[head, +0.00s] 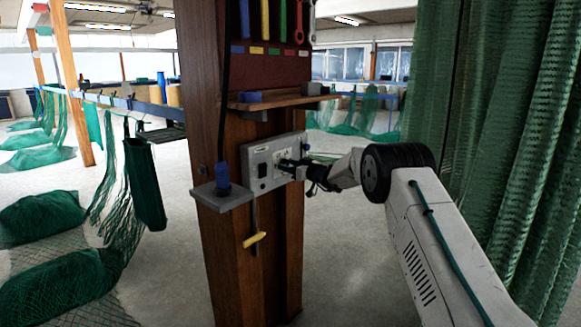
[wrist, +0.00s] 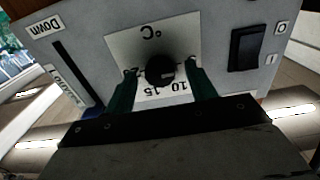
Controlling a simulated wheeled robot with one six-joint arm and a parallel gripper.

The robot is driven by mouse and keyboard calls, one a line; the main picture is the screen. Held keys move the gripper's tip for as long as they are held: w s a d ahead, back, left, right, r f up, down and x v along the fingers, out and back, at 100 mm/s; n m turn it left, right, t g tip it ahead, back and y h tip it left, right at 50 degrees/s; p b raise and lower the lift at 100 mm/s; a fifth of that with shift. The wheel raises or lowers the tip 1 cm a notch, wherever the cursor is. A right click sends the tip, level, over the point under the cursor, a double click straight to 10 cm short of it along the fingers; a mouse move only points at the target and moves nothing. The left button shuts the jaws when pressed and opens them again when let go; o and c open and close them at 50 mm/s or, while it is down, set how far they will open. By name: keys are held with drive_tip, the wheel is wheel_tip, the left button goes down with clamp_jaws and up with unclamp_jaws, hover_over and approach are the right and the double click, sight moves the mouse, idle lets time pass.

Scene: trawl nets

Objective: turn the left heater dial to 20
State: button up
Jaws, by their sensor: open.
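The heater panel (head: 259,154) is a grey box on the wooden post. In the wrist view, which shows it upside down, one round black dial (wrist: 160,70) sits on a white °C scale plate (wrist: 122,42). The numbers 10 and 15 read clearly below the dial; a 20 is partly covered at its left. I cannot make out where the dial points. My gripper (wrist: 160,76) is open, with one green finger on each side of the dial; I cannot tell whether they touch it. In the head view my gripper (head: 296,168) is at the panel's right part and hides the dial.
A black rocker switch (wrist: 248,48) and a slot marked "Down" (wrist: 78,74) flank the dial. A small shelf (head: 221,196) with a blue-based cable and a yellow-handled tool (head: 254,239) are on the post. Green netting (head: 500,130) hangs at right.

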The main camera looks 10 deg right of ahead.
drive_tip(key=c, duration=1)
